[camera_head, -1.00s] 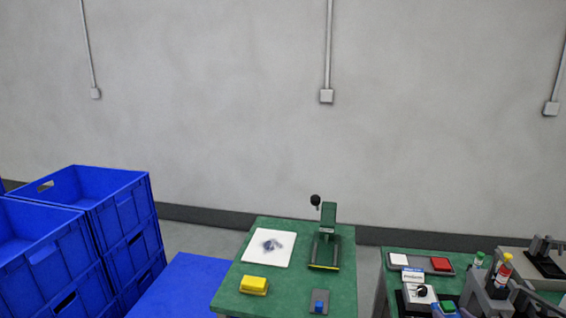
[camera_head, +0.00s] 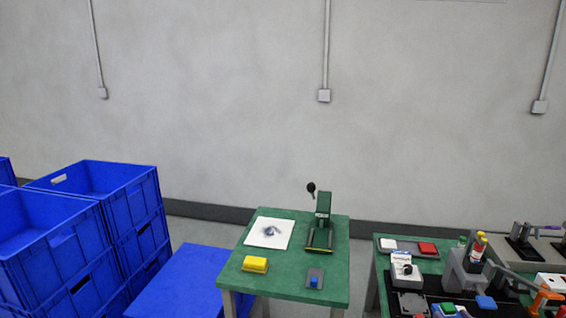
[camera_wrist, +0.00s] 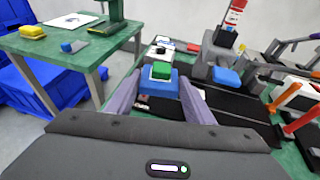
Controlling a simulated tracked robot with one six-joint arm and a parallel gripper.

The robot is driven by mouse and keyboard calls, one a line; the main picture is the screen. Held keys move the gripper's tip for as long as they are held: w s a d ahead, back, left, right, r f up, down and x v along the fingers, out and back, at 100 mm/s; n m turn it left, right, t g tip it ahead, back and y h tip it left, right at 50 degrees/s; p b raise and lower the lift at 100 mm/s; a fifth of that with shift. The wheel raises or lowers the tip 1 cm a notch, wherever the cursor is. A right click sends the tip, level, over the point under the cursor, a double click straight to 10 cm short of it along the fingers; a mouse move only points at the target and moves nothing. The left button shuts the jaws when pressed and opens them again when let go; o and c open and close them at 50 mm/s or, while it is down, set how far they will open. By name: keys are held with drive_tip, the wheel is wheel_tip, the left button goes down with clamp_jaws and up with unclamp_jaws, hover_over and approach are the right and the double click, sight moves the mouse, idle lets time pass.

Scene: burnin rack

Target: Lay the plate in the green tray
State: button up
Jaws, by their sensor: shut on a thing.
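My gripper (camera_wrist: 158,100) is shut on a blue block-like piece (camera_wrist: 153,84) with a green top (camera_wrist: 160,70). It is held between the two grey-purple fingers, above the right bench in the wrist view. The same green top (camera_head: 447,307) shows at the bottom of the head view. I cannot tell for sure that this piece is the plate. I cannot make out a green tray in either view. A grey holder on the right bench carries a white pad (camera_head: 388,244) and a red pad (camera_head: 427,247).
A green table (camera_head: 335,285) bears a white sheet (camera_head: 269,233), a yellow block (camera_head: 255,264) and a green stand (camera_head: 323,215). Blue crates (camera_head: 90,210) are stacked at the left. The right bench is crowded with a grey fixture (camera_head: 467,272), a blue block (camera_head: 486,302) and an orange-handled clamp (camera_head: 546,294).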

drive_tip(key=shift+s, duration=0.25)
drive_tip(key=shift+r, duration=0.35)
drive_tip(key=shift+w, duration=0.3)
drive_tip(key=shift+w+a+f+n+y, duration=0.2)
drive_tip(key=shift+w+a+n+y, duration=0.15)
drive_tip(key=shift+a, duration=0.25)
drive_tip(key=w+a+f+n+y, duration=0.2)
drive_tip(key=a+f, duration=0.1)
drive_tip(key=a, duration=0.7)
drive_tip(key=w+a+f+n+g+y, duration=0.1)
drive_tip(key=w+a+f+n+y, duration=0.1)
drive_tip(key=a, duration=0.8)
drive_tip(key=w+a+f+n+y, duration=0.2)
drive_tip(key=a+f, duration=0.3)
drive_tip(key=a, duration=0.5)
drive_tip(key=shift+w+f+g+y, duration=0.35)
drive_tip(key=shift+w+g+y, duration=0.05)
drive_tip(key=shift+w+y, duration=0.35)
drive_tip(key=shift+s+f, duration=0.1)
drive_tip(key=shift+f, duration=0.05)
